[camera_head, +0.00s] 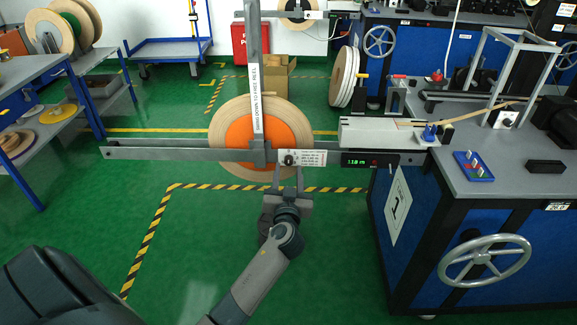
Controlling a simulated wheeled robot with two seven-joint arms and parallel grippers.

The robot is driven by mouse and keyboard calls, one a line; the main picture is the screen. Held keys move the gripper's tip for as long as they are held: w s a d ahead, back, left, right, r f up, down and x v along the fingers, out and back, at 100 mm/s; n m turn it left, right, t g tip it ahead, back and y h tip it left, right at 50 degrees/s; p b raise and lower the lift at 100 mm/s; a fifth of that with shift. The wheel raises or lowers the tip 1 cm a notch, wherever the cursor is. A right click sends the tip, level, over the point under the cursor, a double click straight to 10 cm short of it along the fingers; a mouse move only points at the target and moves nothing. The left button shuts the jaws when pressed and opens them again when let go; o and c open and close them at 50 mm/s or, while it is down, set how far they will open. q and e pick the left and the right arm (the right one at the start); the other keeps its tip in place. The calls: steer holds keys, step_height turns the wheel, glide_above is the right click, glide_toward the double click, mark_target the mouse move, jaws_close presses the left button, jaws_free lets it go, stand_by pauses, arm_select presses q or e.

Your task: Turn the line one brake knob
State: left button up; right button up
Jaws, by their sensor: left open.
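The small dark brake knob (289,159) sits on the front of the grey horizontal rail (180,154), just left of a white printed label (314,157). An orange-centred tape reel (240,132) hangs behind the rail, partly covered by it and by an upright bar. My left gripper (289,171) reaches up from below, with its fingertips on either side of and just below the knob. It is open. I cannot tell whether a finger touches the knob. My right gripper is not in view.
The upright bar (256,80) with a "swing down to free reel" label crosses the reel. A blue machine bench (520,185) with a handwheel (485,261) stands at right. Green floor below the rail is open.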

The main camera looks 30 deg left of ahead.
mark_target(289, 160)
arm_select(q)
steer(key=shift+x, duration=1.3)
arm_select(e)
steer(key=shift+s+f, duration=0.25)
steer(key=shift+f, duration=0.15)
arm_select(q)
jaws_close()
